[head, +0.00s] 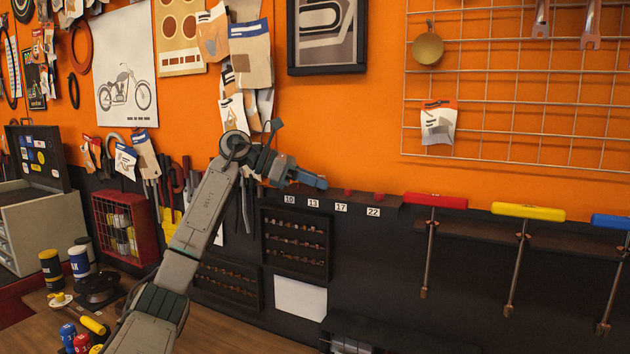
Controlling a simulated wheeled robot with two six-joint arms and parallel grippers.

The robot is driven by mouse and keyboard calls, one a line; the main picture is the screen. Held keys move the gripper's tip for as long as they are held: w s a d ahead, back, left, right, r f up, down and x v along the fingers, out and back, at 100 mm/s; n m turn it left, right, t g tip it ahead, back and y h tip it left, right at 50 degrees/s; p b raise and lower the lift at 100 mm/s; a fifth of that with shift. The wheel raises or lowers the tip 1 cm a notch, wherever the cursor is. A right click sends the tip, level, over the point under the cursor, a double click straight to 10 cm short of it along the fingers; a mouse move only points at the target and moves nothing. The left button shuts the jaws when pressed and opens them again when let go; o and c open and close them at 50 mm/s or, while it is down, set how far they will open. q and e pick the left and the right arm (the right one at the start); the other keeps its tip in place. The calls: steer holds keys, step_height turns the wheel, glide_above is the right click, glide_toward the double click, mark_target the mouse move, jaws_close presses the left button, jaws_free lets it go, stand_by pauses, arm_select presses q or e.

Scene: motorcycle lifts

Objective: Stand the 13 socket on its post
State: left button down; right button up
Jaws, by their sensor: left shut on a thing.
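A dark wall shelf (393,201) carries number labels 10, 13, 17 and 22 along its front. The 13 label (313,203) is second from the left. Small red posts show above the 17 and 22 labels; the spots above 10 and 13 are largely hidden by my gripper. My left gripper (316,181) reaches in from the left, pointing right, just above the 13 label. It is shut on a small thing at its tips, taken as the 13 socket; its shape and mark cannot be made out. My right gripper is not in view.
Red (435,201), yellow (527,212) and blue T-handles hang to the right. A wire grid (500,120) covers the orange wall above them. Racks of small parts (296,242) hang below the shelf. Cans and small coloured items stand on the bench at lower left.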

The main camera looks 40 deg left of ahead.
arm_select(q)
steer(key=shift+f, duration=0.15)
steer(key=c, duration=1.2)
jaws_free()
steer(key=b+v, duration=0.3)
steer(key=v, duration=0.8)
steer(key=shift+w, duration=0.1)
steer(key=shift+d, duration=0.1)
